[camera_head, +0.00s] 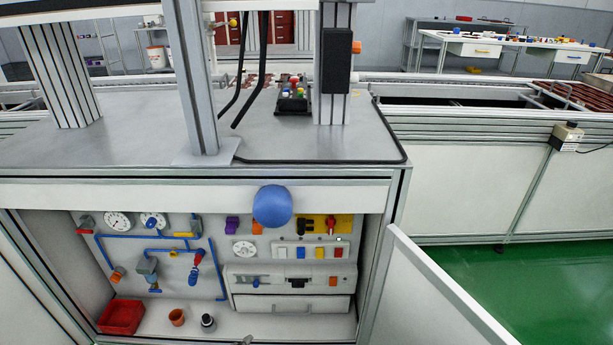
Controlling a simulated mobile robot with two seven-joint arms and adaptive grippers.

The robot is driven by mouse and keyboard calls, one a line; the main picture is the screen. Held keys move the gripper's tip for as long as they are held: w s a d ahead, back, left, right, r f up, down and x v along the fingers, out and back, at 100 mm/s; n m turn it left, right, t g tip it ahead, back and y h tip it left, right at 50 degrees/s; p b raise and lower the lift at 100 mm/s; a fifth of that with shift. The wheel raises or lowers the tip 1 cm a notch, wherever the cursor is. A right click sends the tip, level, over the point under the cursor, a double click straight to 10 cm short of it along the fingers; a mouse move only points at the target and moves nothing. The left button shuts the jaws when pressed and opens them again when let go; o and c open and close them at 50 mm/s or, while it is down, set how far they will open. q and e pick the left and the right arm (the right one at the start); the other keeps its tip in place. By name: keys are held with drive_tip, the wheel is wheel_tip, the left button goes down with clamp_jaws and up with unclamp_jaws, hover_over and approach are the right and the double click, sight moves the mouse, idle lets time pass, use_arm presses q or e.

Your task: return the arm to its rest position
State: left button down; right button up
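Neither of my arms or grippers can be made out clearly in the head view. A small grey shape (245,340) shows at the bottom edge, and I cannot tell what it is. A blue round object (272,206) is in front of the upper edge of the open cabinet (372,250). I cannot tell whether it is fixed there.
The cabinet holds gauges, blue pipes, switches, a red bin (121,317), a brown pot (177,317) and a dark small item (208,322). Its open door (430,295) juts out at right. The grey worktop (120,140) carries metal posts. Green floor (520,280) is clear at right.

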use_arm(q)
drive_tip(key=s+a+r+n+g+y+p, duration=0.1)
drive_tip(key=s+r+n+g+p, duration=0.15)
drive_tip(key=s+p, duration=0.45)
drive_tip(key=s+a+r+n+g+y+p, duration=0.1)
drive_tip(key=s+r+n+p, duration=0.3)
drive_tip(key=s, duration=0.5)
drive_tip(key=s+a+r+n+g+y+p, duration=0.1)
drive_tip(key=s+r+n+g+p, duration=0.15)
drive_tip(key=s+p, duration=0.45)
drive_tip(key=s+a+r+n+p, duration=0.1)
drive_tip(key=s+r+n+p, duration=0.1)
drive_tip(key=s+r+p, duration=0.9)
wheel_tip(320, 180, up, 2)
drive_tip(key=shift+r+y, duration=0.2)
drive_tip(key=shift+y, duration=0.2)
use_arm(e)
drive_tip(key=w+r+t, duration=0.1)
drive_tip(key=w+r, duration=0.2)
drive_tip(key=r, duration=0.7)
drive_tip(key=w+r+t, duration=0.1)
drive_tip(key=w+r, duration=0.3)
drive_tip(key=r, duration=0.7)
drive_tip(key=w+r+t, duration=0.1)
drive_tip(key=w+r, duration=0.2)
drive_tip(key=r, duration=0.7)
drive_tip(key=shift+w+a+r, duration=0.35)
drive_tip(key=shift+w+r, duration=0.05)
use_arm(q)
drive_tip(key=shift+a, duration=0.15)
